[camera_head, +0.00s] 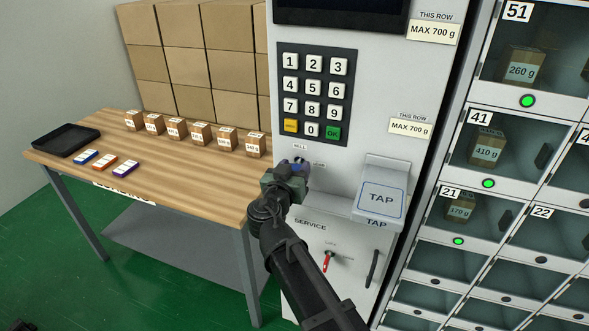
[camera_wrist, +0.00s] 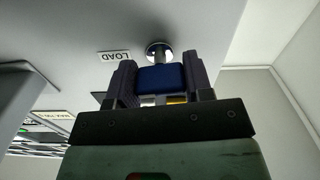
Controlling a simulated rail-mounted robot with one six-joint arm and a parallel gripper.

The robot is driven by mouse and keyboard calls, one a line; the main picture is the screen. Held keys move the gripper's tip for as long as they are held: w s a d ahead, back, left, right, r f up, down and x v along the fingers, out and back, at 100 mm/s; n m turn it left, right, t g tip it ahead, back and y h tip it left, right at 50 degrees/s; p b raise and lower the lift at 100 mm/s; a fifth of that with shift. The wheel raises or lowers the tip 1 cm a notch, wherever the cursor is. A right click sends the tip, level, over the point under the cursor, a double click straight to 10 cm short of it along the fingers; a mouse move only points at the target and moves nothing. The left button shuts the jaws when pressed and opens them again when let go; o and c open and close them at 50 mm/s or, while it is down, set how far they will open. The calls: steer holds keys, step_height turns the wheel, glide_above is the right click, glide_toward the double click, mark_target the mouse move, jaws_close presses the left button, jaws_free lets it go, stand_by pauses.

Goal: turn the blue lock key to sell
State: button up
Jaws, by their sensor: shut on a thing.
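The blue lock key (camera_wrist: 160,78) sits in a round metal lock (camera_wrist: 159,50) on the machine's white front panel. My gripper (camera_wrist: 158,88) is shut on the key's blue head, one finger on each side. In the wrist view a LOAD label (camera_wrist: 114,57) shows beside the lock. In the head view my gripper (camera_head: 295,168) is at the panel below the keypad, and a bit of blue shows there. A SELL label (camera_head: 299,147) stands just above it. The key's exact angle cannot be told, as my gripper hides most of it in the head view.
The keypad (camera_head: 314,93) is above my gripper. A TAP reader (camera_head: 381,198) juts out at the right. Below is a SERVICE panel with a red key (camera_head: 327,261) and a dark handle (camera_head: 373,268). A wooden table (camera_head: 180,180) with small boxes stands at the left.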

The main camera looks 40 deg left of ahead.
steer(key=n, duration=0.8)
steer(key=shift+n, duration=0.4)
steer(key=n, duration=0.4)
steer(key=shift+n, duration=1.9)
steer(key=o, duration=0.9)
